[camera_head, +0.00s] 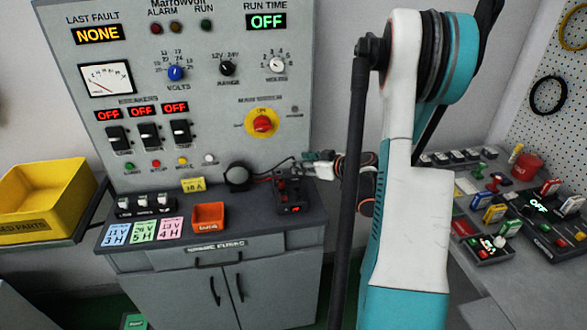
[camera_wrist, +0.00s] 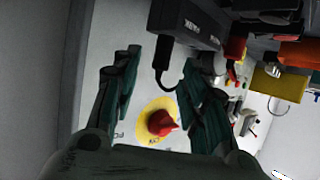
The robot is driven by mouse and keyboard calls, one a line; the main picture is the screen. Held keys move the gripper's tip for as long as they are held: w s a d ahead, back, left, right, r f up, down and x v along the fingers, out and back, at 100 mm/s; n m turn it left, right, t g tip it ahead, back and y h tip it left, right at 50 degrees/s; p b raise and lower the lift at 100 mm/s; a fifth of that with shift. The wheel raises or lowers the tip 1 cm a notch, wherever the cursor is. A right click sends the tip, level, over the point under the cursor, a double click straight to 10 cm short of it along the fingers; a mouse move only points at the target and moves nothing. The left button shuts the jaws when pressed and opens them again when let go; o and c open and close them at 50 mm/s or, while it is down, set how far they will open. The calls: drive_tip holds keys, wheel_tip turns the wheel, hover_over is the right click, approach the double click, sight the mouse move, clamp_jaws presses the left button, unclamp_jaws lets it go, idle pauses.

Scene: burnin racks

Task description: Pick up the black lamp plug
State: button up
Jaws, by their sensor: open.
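My gripper (camera_head: 325,165) reaches in front of the grey control panel, above the right end of its ledge. In the wrist view its two dark fingers (camera_wrist: 160,88) stand apart with nothing held between them. A dark boxy device (camera_head: 291,194) with a small red display stands on the ledge just below the gripper. Several small black pieces with white tops (camera_head: 145,206) sit in a holder on the left of the ledge. I cannot tell which piece is the black lamp plug.
A red emergency button (camera_head: 262,122) on a yellow ring is on the panel. An orange bin (camera_head: 208,217) and coloured cards (camera_head: 143,232) lie on the ledge. A yellow bin (camera_head: 45,200) stands at left. The right bench (camera_head: 490,275) holds several coloured plugs and devices.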

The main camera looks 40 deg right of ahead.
drive_tip(key=b+x, duration=0.1)
drive_tip(key=x, duration=0.4)
drive_tip(key=shift+s, duration=0.1)
clamp_jaws()
wheel_tip(320, 180, up, 20)
drive_tip(key=p, duration=0.5)
idle(0.3)
